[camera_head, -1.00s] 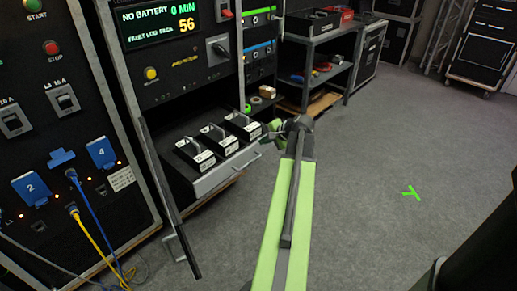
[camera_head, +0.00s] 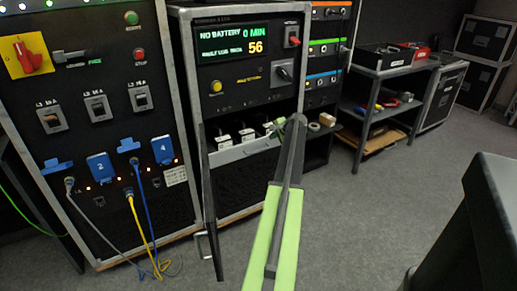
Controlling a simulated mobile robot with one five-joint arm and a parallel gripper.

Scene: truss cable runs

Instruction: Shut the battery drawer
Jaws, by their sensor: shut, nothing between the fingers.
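The battery drawer (camera_head: 241,153) is in the middle black cabinet, below the display panel. Its pale front shows, with several dark battery packs with white labels (camera_head: 224,141) standing behind it, so it looks still partly out. I cannot tell whether the fingers touch the drawer front. The display (camera_head: 234,45) reads "NO BATTERY 0 MIN" and 56.
An open cabinet door (camera_head: 210,210) with a handle stands out left of the drawer. A power rack (camera_head: 95,120) with blue plugs and hanging cables is at left. A grey shelf trolley (camera_head: 375,105) stands at right. Floor between is clear; a dark case edge (camera_head: 490,215) is at lower right.

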